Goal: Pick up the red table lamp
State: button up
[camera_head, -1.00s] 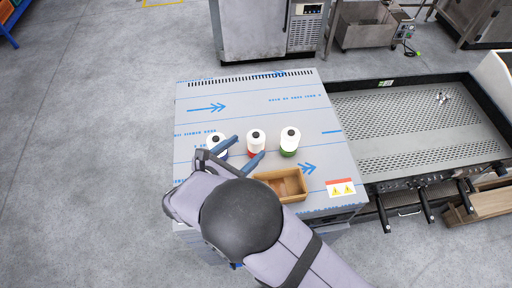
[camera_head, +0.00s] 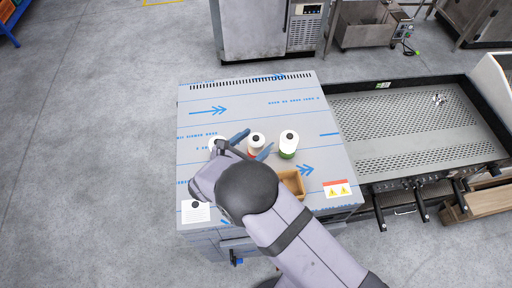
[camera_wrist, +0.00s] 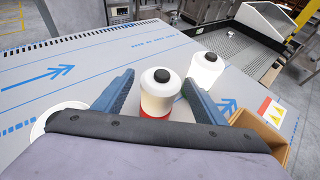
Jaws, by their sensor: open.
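The red table lamp (camera_head: 257,140) has a white rounded shade with a black top and a red base. In the wrist view the lamp sits between the fingers (camera_wrist: 159,80). I cannot tell whether either finger touches it.
A green-based lamp (camera_head: 289,141) stands close to the right. A wooden box (camera_head: 292,183) sits in front at the right. The steel top (camera_head: 240,110) is clear behind the lamps.

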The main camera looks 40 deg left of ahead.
jog(key=shift+c, duration=0.4)
jog(key=c, duration=1.5)
grip_shut()
jog(key=shift+r, duration=0.15)
